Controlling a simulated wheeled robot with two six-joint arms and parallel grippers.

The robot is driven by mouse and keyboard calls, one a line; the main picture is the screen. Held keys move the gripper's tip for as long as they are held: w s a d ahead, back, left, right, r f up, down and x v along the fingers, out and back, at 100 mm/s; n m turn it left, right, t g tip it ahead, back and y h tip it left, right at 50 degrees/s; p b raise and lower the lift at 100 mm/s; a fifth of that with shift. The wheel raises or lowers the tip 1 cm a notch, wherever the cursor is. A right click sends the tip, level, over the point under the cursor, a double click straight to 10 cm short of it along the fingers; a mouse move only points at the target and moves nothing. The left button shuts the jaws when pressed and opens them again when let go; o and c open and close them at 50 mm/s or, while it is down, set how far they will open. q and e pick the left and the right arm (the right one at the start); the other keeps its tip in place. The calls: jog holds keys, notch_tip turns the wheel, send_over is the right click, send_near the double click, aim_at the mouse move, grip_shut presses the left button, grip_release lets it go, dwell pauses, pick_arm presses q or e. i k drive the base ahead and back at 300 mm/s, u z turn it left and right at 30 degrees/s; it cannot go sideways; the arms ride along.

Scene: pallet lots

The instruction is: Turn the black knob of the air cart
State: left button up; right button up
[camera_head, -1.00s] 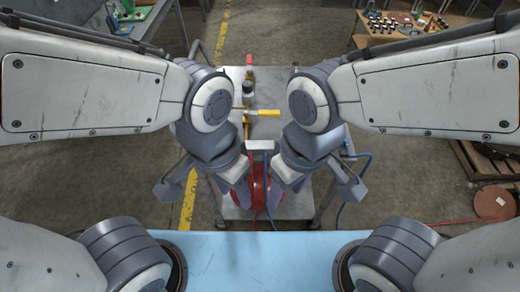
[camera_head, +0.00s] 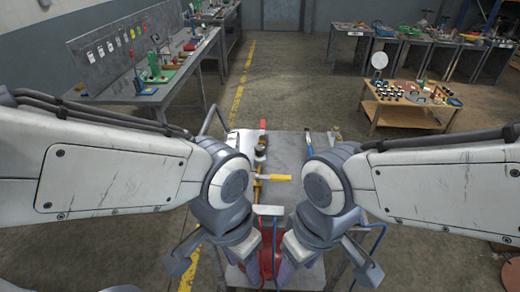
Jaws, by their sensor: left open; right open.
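The air cart (camera_head: 290,147) stands straight ahead with a grey metal top. A small black knob (camera_head: 260,151) sits near the left side of the top, behind a yellow-handled lever (camera_head: 275,177) and in front of a red part (camera_head: 263,126). A red tank (camera_head: 268,262) is at the near end of the cart. My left gripper (camera_head: 251,270) and my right gripper (camera_head: 287,269) hang over the near end, on either side of the tank. Both are open and empty, apart from the knob. My arms partly hide the cart's sides.
A workbench with a tool panel (camera_head: 105,50) stands at the back left. A wooden table (camera_head: 412,112) with small parts is at the right, and grey benches (camera_head: 398,45) are behind it. A blue hose (camera_head: 375,240) runs by the cart's right side. Concrete floor around the cart is open.

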aim_at(259, 150)
jog(key=z, duration=2.3)
jog(key=i, duration=2.05)
jog(key=u, duration=3.8)
